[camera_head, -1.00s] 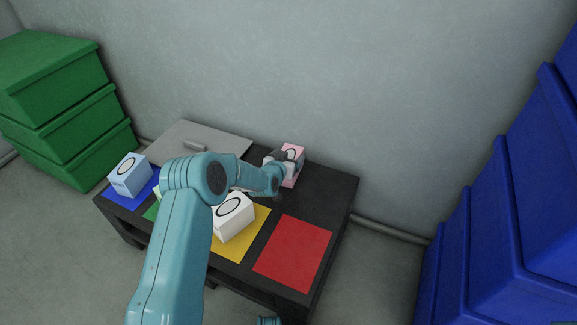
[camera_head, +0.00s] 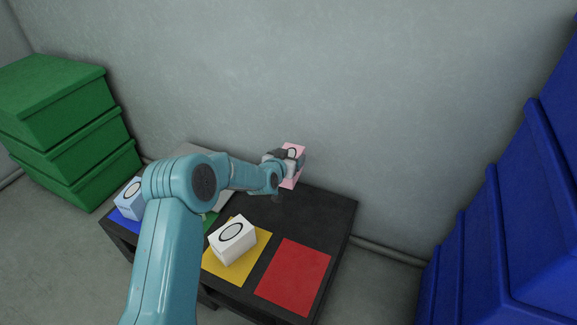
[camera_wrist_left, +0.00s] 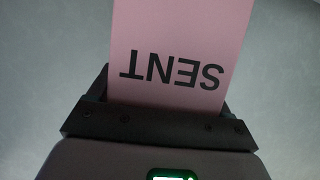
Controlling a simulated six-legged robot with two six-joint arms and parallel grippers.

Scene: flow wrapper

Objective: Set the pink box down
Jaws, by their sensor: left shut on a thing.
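The pink box (camera_head: 291,181) is in my left gripper (camera_head: 290,156), near the back edge of the dark table (camera_head: 325,212) in the head view. It looks raised above the table top, though the exact gap is hard to judge. In the left wrist view the pink box (camera_wrist_left: 180,50) fills the space between the dark fingers, with "SENT" upside down on its face. My left gripper is shut on it. My right gripper is not in view.
A white box (camera_head: 233,240) sits on the yellow mat (camera_head: 256,262). The red mat (camera_head: 293,275) is bare. A light blue box (camera_head: 128,198) is on the blue mat at left. Green bins (camera_head: 60,100) and blue bins (camera_head: 510,230) flank the table. A wall stands behind.

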